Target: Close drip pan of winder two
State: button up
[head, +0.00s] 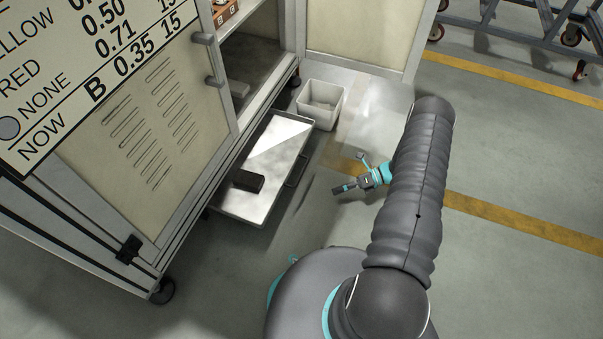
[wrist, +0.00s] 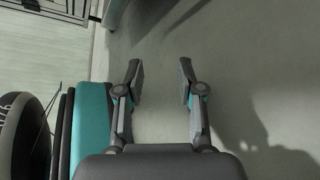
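The drip pan (head: 240,205) is a shallow light-grey tray pulled out from under the winder cabinet (head: 105,215) in the head view. A dark block (head: 248,181) lies in it. No number for this winder can be read.
A white bin (head: 322,103) stands on the floor just behind the pan. An open cabinet door (head: 362,35) is at the back. A yellow-lined floor (head: 520,165) is free on the right. A wheeled frame (head: 540,25) stands at the far right.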

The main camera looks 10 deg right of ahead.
aim_at(302, 172)
jog(key=w+d+r+m+t+y, duration=0.1)
jog(key=w+r+m+t+y, duration=0.2)
jog(key=w+m, duration=0.5)
jog(key=shift+m+h, duration=0.3)
jog(key=shift+h, duration=0.4)
jog(key=x, duration=0.4)
jog(key=s+x, duration=0.1)
jog(key=x, duration=0.8)
jog(key=shift+s+a+r, duration=0.2)
jog(key=shift+a+r, duration=0.05)
grip_shut()
